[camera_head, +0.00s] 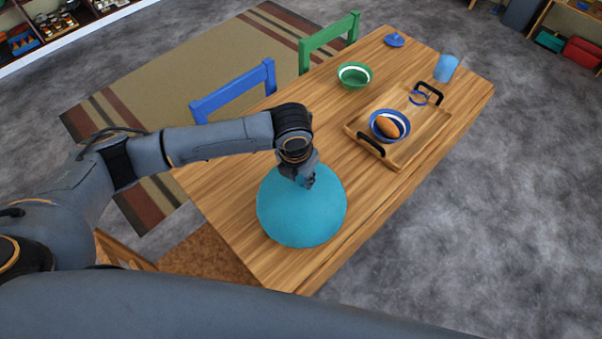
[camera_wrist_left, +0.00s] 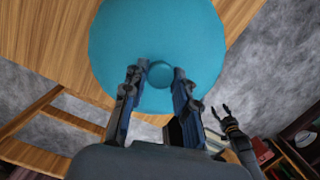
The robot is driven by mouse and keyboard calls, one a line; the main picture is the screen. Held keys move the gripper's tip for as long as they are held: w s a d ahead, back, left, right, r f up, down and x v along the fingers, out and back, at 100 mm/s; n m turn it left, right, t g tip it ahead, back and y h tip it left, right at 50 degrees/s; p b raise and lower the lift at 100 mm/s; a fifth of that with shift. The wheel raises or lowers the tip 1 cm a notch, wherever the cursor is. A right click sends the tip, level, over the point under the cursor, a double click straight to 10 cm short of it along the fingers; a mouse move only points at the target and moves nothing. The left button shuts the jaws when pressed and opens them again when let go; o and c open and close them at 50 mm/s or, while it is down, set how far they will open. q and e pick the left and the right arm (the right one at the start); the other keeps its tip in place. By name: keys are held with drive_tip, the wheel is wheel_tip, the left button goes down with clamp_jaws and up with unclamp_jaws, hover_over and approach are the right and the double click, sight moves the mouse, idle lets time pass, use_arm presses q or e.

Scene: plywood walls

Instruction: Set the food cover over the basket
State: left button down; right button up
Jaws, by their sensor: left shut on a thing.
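The food cover (camera_head: 300,220) is a teal dome over the near left part of the wooden table, and it also fills the upper middle of the left wrist view (camera_wrist_left: 150,35). My left gripper (camera_head: 305,182) is above its top, shut on the cover's round knob (camera_wrist_left: 160,73). Whether the cover's rim touches the table cannot be told. I see no clear basket; anything under the cover is hidden. A blue-rimmed bowl (camera_head: 377,134) holding a brown bread-like item (camera_head: 387,126) sits on the tray. My right gripper (camera_wrist_left: 227,112) shows only in the wrist view, fingers apart.
A wooden tray (camera_head: 420,140) with black handles lies to the right of the cover on the table (camera_head: 235,185). A green bowl (camera_head: 355,76), a blue cup (camera_head: 446,68) and a small blue lid-like thing (camera_head: 394,40) stand farther back. Blue (camera_head: 235,92) and green (camera_head: 330,38) chairs line the far side.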

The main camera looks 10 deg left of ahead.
use_arm(q)
drive_tip(key=shift+f, duration=0.15)
drive_tip(key=shift+f+b, duration=0.45)
drive_tip(key=shift+f, duration=0.45)
drive_tip(key=shift+f, duration=0.7)
drive_tip(key=shift+f, duration=0.2)
idle(0.5)
